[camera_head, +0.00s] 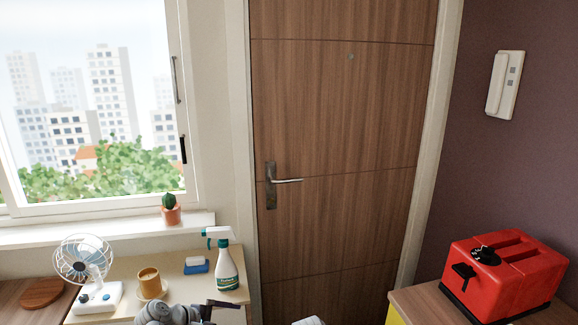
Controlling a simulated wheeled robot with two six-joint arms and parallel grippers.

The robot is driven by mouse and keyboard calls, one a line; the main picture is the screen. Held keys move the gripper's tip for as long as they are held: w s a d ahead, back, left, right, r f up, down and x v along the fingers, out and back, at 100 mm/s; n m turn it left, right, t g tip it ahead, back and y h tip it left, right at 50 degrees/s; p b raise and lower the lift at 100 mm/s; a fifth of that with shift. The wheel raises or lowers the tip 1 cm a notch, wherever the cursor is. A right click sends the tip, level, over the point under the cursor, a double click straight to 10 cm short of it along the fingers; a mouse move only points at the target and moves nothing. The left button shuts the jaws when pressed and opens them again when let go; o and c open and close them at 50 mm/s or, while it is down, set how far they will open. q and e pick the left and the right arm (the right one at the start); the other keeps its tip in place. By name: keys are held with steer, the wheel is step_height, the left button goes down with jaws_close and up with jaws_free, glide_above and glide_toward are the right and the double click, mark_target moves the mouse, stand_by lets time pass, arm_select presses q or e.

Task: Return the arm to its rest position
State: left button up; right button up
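A grey part of my arm (180,313) shows at the bottom edge, left of centre, in front of the counter with the mug and spray bottle. A dark, narrow end piece at its right side seems to be my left gripper (222,304); it is too small and cut off to tell whether it is open or shut. I see nothing held in it. A small pale piece, probably also mine, peeks in at the bottom centre. My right gripper is not in view.
On the counter (125,268) stand a fan (85,272), an orange mug (149,282), a blue sponge (196,265) and a spray bottle (228,270). A potted cactus (170,210) is on the sill. A red toaster (505,278) stands right. A closed door (340,130) is behind.

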arm_select(q)
steer(key=s+d+r+m+g+y+p, duration=0.3)
steer(key=s+d+m+g+y+p, duration=0.3)
steer(key=s+m, duration=0.8)
steer(key=shift+d+r+m+g+y+p, duration=0.2)
steer(key=shift+d+m+g+y+p, duration=0.1)
steer(key=shift+d+m+y+p, duration=1.6)
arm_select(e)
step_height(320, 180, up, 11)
arm_select(q)
steer(key=shift+s+m+h, duration=0.1)
steer(key=shift+m+h, duration=0.3)
